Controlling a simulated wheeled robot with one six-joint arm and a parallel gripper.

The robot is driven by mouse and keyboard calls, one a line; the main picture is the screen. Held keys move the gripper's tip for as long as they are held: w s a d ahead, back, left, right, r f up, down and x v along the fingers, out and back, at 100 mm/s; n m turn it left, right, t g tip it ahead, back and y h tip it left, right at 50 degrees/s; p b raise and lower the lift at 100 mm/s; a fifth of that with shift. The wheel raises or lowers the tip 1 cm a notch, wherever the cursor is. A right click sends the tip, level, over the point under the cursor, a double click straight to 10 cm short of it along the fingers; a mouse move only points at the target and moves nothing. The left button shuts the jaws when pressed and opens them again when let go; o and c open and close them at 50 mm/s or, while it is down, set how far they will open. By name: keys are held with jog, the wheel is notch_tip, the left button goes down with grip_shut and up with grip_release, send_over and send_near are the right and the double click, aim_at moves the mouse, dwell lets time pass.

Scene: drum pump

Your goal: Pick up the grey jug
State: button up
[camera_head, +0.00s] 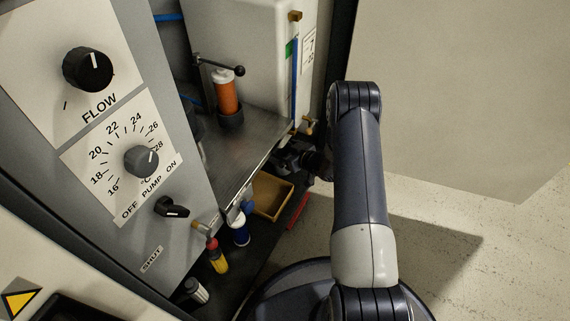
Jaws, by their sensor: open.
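I cannot make out a grey jug for sure in the head view. A small silver-and-black cylinder (195,290) stands low at the bottom left, but I cannot tell if it is a jug. My gripper (290,158) is a small dark shape at the end of my arm, by the right edge of the metal bench. Its fingers are hard to make out against the dark background. It is open, and I see nothing held in it.
A control panel (185,120) with knobs fills the left. An orange cylinder (226,95) stands on the metal bench (262,122) before a white tank (262,50). Below are a tan tray (271,195), blue-white bottle (239,229) and yellow-red bottle (217,257). Open floor (440,215) lies right.

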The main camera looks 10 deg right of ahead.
jog(key=shift+w+a, duration=0.15)
jog(key=shift+w, duration=0.05)
jog(key=shift+c, duration=0.5)
jog(key=c, duration=1.3)
